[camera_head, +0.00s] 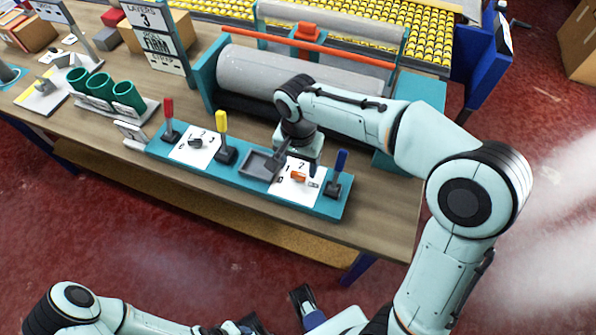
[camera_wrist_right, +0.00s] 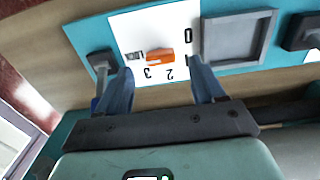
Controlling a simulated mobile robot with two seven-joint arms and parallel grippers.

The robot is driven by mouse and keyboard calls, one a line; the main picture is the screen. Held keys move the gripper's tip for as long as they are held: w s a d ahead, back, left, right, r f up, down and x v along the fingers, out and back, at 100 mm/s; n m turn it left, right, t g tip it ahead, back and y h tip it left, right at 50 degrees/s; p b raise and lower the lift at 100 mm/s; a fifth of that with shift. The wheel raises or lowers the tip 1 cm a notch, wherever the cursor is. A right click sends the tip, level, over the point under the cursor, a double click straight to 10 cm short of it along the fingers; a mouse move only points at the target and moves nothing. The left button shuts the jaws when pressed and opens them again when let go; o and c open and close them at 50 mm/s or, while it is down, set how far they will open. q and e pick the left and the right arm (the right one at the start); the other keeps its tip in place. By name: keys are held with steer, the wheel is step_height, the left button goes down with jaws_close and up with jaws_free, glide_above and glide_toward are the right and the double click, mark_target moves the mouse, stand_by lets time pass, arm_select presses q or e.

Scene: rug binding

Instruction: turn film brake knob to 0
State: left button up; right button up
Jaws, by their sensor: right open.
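The orange knob (camera_head: 298,177) sits on a white numbered card at the right part of the teal control panel (camera_head: 335,207). In the wrist view the orange knob (camera_wrist_right: 160,56) lies lengthwise across the card, with a small grey piece at its left end. The figures 0, 1, 2 and 3 curve around its right end and near side. My right gripper (camera_wrist_right: 160,68) is open above the card, one finger toward each end of the knob; contact is not visible. In the head view its fingers (camera_head: 301,166) are partly hidden. My left arm is low at the bottom edge; its gripper is unclear.
A blue lever (camera_head: 338,178) stands right of the card. A grey tray (camera_head: 260,166) lies to its left, then a yellow lever (camera_head: 223,140), a second card with a dark knob (camera_head: 195,143), and a red lever (camera_head: 169,123). A large grey roller (camera_head: 260,75) lies behind.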

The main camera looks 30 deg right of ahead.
mark_target(298, 175)
steer(key=shift+f, duration=1.95)
steer(key=c, duration=1.1)
steer(key=shift+o, duration=0.2)
